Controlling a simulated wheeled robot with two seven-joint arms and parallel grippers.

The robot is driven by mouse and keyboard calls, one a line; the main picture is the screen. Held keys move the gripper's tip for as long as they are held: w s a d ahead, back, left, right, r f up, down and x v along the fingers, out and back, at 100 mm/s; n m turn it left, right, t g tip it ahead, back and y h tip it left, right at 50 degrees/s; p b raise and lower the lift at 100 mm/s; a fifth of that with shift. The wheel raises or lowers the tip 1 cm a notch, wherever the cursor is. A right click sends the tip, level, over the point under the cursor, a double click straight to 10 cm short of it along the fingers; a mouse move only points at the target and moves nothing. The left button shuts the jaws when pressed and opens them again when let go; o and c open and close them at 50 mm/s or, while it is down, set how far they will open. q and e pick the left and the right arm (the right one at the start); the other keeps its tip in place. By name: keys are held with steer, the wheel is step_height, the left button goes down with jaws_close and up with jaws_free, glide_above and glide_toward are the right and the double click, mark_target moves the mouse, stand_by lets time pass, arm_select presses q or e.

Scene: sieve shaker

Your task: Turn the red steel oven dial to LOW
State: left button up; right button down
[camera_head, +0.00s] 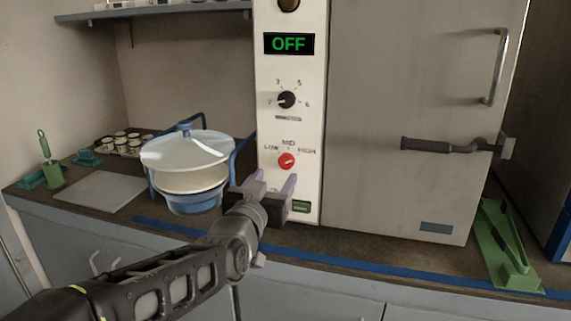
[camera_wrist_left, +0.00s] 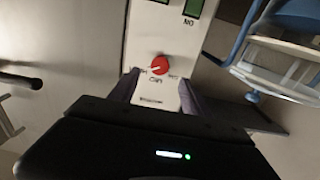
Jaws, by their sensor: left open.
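The red dial (camera_head: 287,161) is on the white control panel (camera_head: 308,208), below the labels LOW at left, MID at top and HIGH at right. It also shows in the left wrist view (camera_wrist_left: 159,64), where the panel appears upside down. Its pale mark seems to slant toward HIGH, but it is small. My left gripper (camera_head: 272,182) is open and empty, just in front of and below the dial. In the left wrist view, its two fingers (camera_wrist_left: 157,92) stand apart with the dial beyond the gap, apparently not touched. My right gripper is not in view.
A black knob (camera_head: 286,100) and an OFF display (camera_head: 289,44) sit above the dial. The oven door (camera_head: 400,70) with its dark handle (camera_head: 425,146) is at right. A blue-framed white-lidded vessel (camera_head: 187,150) stands close to the left. A green bracket (camera_head: 510,255) lies far right.

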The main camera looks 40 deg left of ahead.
mark_target(286, 164)
arm_select(q)
steer(key=shift+x, duration=3.95)
steer(key=shift+c, duration=0.6)
jaws_close()
